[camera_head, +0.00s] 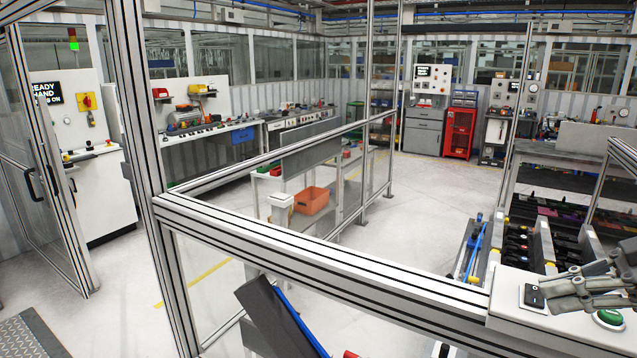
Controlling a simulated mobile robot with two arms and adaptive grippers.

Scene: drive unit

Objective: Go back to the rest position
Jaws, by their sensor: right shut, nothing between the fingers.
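My right gripper (562,287) is at the right edge, above a white control box (508,312). Its fingers point left, towards a black rocker switch (535,295) on the box, and look closed with nothing held. A green push button (609,317) is on the box just below the gripper in the picture. I cannot tell whether the gripper touches the box. My left gripper is not in view.
An aluminium profile frame (300,250) crosses the foreground, with a tall post at left. Behind it, a table (340,200) stands by an orange bin (312,200). Black racks (515,245) are at right. Open floor (430,190) lies beyond.

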